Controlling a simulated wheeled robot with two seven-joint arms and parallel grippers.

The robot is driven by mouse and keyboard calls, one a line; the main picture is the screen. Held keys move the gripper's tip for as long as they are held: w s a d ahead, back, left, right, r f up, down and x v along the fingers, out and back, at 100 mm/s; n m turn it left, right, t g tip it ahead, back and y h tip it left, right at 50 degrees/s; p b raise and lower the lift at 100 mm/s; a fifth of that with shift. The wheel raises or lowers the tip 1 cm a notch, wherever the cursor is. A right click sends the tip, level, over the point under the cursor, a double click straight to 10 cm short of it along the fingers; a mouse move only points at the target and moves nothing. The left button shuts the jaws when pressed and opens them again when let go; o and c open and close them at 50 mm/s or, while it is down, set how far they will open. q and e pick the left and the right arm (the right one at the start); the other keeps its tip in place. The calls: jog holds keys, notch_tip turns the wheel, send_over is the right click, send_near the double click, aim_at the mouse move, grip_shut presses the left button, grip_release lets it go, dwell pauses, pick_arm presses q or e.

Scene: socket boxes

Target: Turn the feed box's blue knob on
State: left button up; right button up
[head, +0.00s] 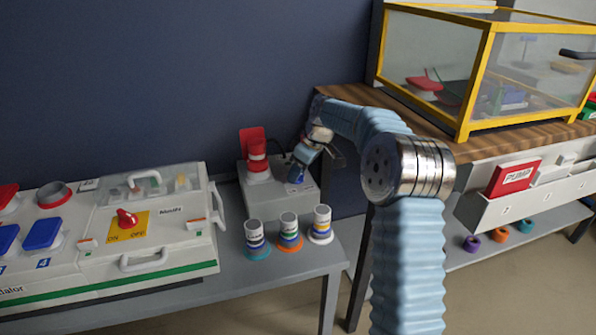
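The feed box appears to be the grey box (262,201) at the back of the grey bench, against the dark wall. A red and white plug (257,160) stands on its left part, with a red plate behind it. A small dark blue part, likely the blue knob (296,174), shows on its right part. My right gripper (299,168) points down at this blue part from above, at or very close to it. The fingers are too small and partly hidden, so I cannot tell whether they grip it. The knob's setting is not readable. My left gripper is out of view.
Three small labelled cups (289,231) stand in front of the box. A white panel case (150,235) with a red knob (127,218) stands left. A yellow-framed glass case (430,60) sits on a wooden table at right. A white bin rack (520,190) hangs below.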

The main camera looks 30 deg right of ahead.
grip_shut()
jog(key=shift+m, duration=0.3)
jog(key=m, duration=0.2)
jog(key=m+h, duration=0.1)
jog(key=shift+a+m+t+h, duration=0.15)
jog(key=shift+m+t+h, duration=0.15)
jog(key=shift+m+t, duration=0.1)
jog(key=m+h+p, duration=0.1)
jog(key=m, duration=0.3)
jog(key=shift+a+h, duration=0.1)
jog(key=shift+h, duration=0.3)
jog(key=m, duration=0.2)
jog(key=m+h, duration=0.1)
jog(key=m, duration=0.2)
jog(key=shift+g+h+p, duration=0.3)
jog(key=shift+g+p, duration=0.1)
jog(key=m+g+h+p, duration=0.1)
jog(key=m, duration=0.3)
jog(key=shift+w+m, duration=0.1)
jog(key=shift+m, duration=0.2)
